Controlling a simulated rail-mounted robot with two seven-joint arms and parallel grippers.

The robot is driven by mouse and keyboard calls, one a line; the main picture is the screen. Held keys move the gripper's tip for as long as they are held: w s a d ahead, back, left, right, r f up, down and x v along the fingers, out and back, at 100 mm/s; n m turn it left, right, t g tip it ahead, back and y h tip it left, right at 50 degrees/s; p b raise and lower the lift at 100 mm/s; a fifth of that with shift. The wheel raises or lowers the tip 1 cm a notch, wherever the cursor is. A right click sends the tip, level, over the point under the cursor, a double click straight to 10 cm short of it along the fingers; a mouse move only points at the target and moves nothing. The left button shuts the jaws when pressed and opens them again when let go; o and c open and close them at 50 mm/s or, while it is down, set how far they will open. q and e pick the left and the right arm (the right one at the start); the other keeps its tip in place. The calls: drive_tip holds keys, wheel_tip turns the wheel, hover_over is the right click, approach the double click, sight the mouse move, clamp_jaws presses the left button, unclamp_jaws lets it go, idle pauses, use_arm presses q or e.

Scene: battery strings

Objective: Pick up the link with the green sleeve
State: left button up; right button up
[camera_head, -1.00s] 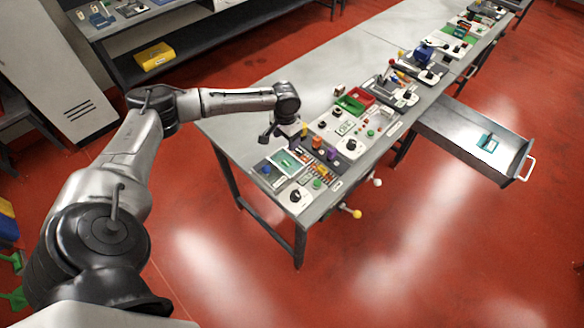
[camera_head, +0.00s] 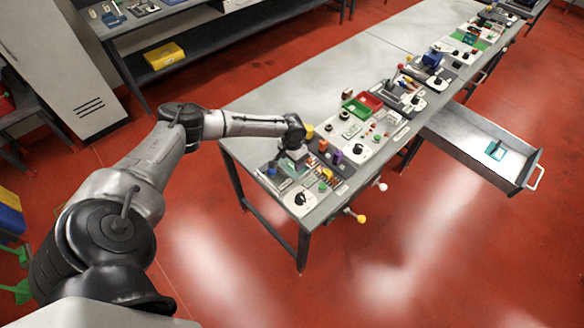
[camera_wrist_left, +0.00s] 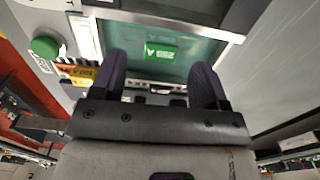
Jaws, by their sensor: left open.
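The link with the green sleeve (camera_wrist_left: 160,51) shows in the left wrist view as a small green piece with white marks. It lies on a teal surface in a metal-edged tray (camera_wrist_left: 180,22). My left gripper (camera_wrist_left: 162,70) is open, with one dark finger on each side of the picture and the green sleeve ahead between them. I cannot tell the exact height gap. In the head view my left gripper (camera_head: 292,156) is over the near left end of the bench and largely hides the tray and link. My right gripper is not in view.
A round green knob (camera_wrist_left: 45,46) and a yellow-orange part (camera_wrist_left: 75,72) lie left of the tray in the wrist view. The long bench (camera_head: 270,100) holds many small parts, with green and red bins (camera_head: 362,104). Its back-left top is bare. A drawer (camera_head: 485,150) stands open.

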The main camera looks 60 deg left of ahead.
sight(292, 166)
use_arm(q)
drive_tip(key=shift+f, duration=1.5)
drive_tip(key=shift+c, duration=0.3)
drive_tip(key=c, duration=1)
drive_tip(key=shift+r, duration=0.1)
